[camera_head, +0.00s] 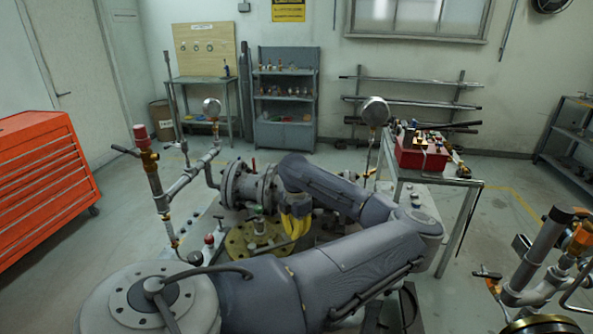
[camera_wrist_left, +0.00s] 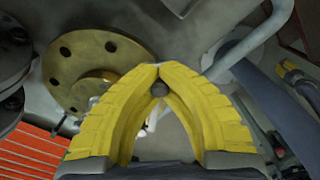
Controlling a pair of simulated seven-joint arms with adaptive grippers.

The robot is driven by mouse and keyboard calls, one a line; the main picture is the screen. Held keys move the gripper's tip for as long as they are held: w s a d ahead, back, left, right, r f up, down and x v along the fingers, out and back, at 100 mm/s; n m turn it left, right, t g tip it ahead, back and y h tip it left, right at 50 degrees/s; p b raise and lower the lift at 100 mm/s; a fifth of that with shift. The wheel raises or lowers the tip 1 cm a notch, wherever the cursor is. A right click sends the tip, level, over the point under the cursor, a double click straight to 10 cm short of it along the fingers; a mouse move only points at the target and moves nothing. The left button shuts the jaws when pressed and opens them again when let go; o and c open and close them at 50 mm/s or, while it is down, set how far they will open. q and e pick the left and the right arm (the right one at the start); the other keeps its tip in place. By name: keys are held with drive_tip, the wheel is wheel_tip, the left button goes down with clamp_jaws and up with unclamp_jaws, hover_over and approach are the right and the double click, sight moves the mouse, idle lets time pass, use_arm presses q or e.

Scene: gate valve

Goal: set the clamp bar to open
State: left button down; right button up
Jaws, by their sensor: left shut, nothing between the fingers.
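My left gripper (camera_head: 296,226) has yellow fingers and hangs over the pipework beside the grey flanged valve body (camera_head: 238,185). In the left wrist view its fingertips (camera_wrist_left: 158,72) meet, with nothing held. A small dark round part (camera_wrist_left: 157,89) shows in the gap below the tips; I cannot tell what it belongs to. A brass flange disc (camera_head: 236,246) with bolt holes lies just left of the gripper; it also shows in the left wrist view (camera_wrist_left: 66,74). I cannot clearly pick out the clamp bar. My right gripper is not in view.
A vertical pipe with a red-topped valve (camera_head: 147,150) stands to the left. Pressure gauges (camera_head: 374,111) rise behind the pipework. A red toolbox (camera_head: 422,155) sits on a bench to the right. A red drawer cabinet (camera_head: 45,185) is far left. Another pipe assembly (camera_head: 540,265) stands at right.

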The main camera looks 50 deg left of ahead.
use_arm(q)
drive_tip(key=shift+w, duration=0.1)
drive_tip(key=c, duration=1.3)
unclamp_jaws()
drive_tip(key=shift+r, duration=6)
